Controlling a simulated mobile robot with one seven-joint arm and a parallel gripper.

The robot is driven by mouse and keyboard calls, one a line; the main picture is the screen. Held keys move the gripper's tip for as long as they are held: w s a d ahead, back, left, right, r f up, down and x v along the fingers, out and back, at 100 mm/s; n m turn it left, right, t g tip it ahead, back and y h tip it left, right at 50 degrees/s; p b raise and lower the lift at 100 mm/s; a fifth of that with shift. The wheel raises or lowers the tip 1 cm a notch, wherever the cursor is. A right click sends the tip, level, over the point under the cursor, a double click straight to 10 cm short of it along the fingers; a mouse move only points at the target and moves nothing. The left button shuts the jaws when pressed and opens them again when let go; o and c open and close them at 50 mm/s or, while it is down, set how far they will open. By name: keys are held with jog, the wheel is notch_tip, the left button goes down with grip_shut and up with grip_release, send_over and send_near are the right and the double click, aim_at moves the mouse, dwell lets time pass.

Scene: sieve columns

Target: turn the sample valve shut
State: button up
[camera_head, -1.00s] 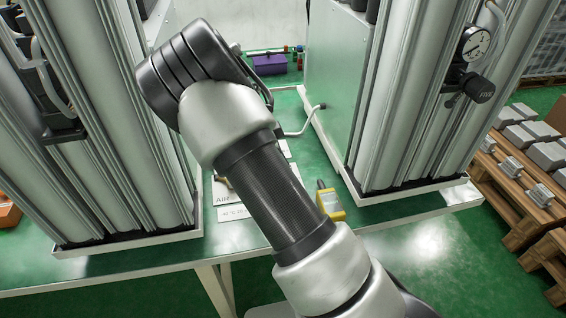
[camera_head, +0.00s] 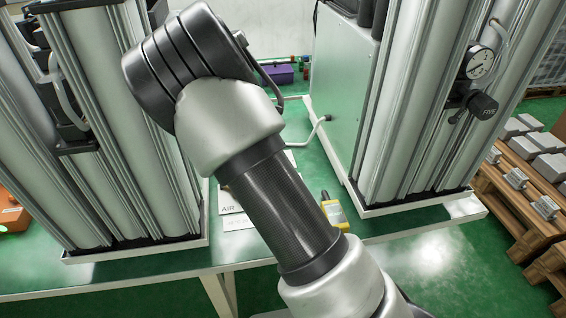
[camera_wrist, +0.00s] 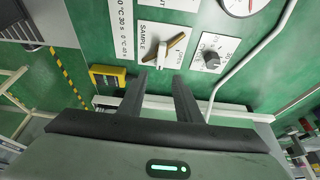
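The sample valve (camera_wrist: 165,48) shows in the wrist view on a white plate marked SAMPLE. Its lever is a brass-and-pale bar lying at a slant across the plate. My gripper (camera_wrist: 160,78) is open and empty, its two dark fingers apart and pointing toward the valve. The fingertips appear just short of the lever in the picture; whether they touch it I cannot tell. In the head view my arm covers the middle of the bench, and neither the gripper nor the valve shows there.
A black knob (camera_wrist: 211,61) on its own plate and a pale pipe (camera_wrist: 252,50) lie right of the valve. A gauge (camera_wrist: 243,4) is above. A yellow device (camera_head: 334,212) lies on the green bench (camera_head: 265,240). Tall metal columns (camera_head: 425,110) stand on both sides.

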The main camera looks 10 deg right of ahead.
jog(key=v, duration=0.7)
jog(key=shift+p, duration=0.45)
jog(key=s+d+r+n+t+y, duration=0.1)
jog(key=s+d+r+n+y, duration=0.3)
jog(key=s, duration=0.3)
jog(key=s+d+r+n+t+y, duration=0.1)
jog(key=s+r+n, duration=0.4)
jog(key=s+r, duration=0.2)
jog(key=s+d+r+n+t, duration=0.15)
jog(key=s+n+t, duration=0.25)
jog(key=s+n, duration=0.8)
notch_tip(320, 180, up, 15)
jog(key=s+m+p, duration=0.2)
jog(key=s+p, duration=0.1)
jog(key=p, duration=1.1)
jog(key=shift+a+m+h+p, duration=0.3)
jog(key=shift+m+p, duration=0.05)
jog(key=shift+m, duration=0.05)
